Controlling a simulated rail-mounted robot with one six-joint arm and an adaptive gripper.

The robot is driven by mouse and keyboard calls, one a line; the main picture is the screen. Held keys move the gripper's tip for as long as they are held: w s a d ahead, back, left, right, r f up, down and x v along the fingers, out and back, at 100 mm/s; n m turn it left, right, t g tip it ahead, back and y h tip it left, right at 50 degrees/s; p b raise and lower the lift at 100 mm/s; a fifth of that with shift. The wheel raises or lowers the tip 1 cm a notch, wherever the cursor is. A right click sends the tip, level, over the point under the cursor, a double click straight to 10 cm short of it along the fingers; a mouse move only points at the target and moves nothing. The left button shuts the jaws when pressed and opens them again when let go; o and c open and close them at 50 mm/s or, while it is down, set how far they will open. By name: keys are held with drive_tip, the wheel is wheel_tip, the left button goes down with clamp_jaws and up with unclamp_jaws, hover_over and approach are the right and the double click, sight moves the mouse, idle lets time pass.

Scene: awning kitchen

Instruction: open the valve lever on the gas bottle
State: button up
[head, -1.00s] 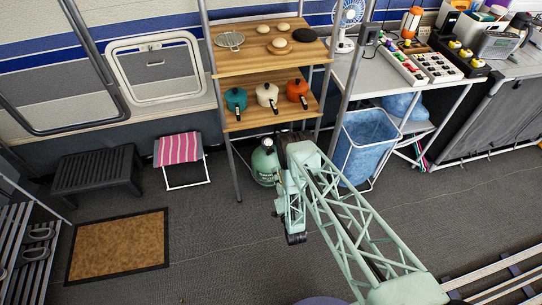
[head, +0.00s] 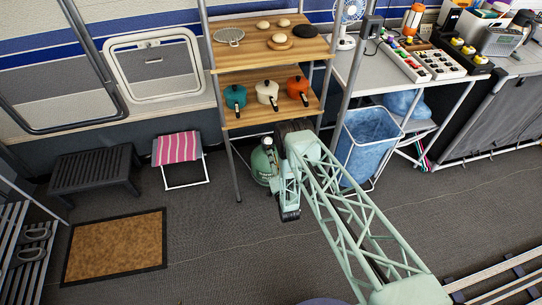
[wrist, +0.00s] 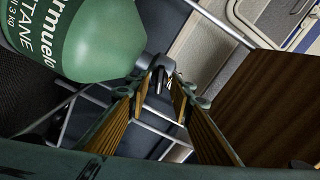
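The green gas bottle (head: 261,167) stands on the floor under the wooden shelf rack, partly hidden by my arm. In the wrist view the bottle (wrist: 85,40) fills the upper left, with white lettering, and appears tilted by the camera angle. Its grey valve (wrist: 146,63) and a dark lever-like part (wrist: 160,78) show at its top. My gripper (wrist: 160,90) is open, with one finger on each side of the dark part. I cannot tell whether a finger touches it.
The shelf rack (head: 270,118) with pots stands directly above and around the bottle. A blue bin (head: 368,147) is to the right, and a striped folding stool (head: 178,148) to the left. The floor in front is clear.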

drive_tip(key=shift+x, duration=1.15)
drive_tip(key=c, duration=0.5)
drive_tip(key=shift+n, duration=0.5)
drive_tip(key=n+p, duration=0.1)
drive_tip(key=n, duration=1.1)
drive_tip(key=shift+f+n, duration=0.1)
drive_tip(key=shift+n, duration=0.2)
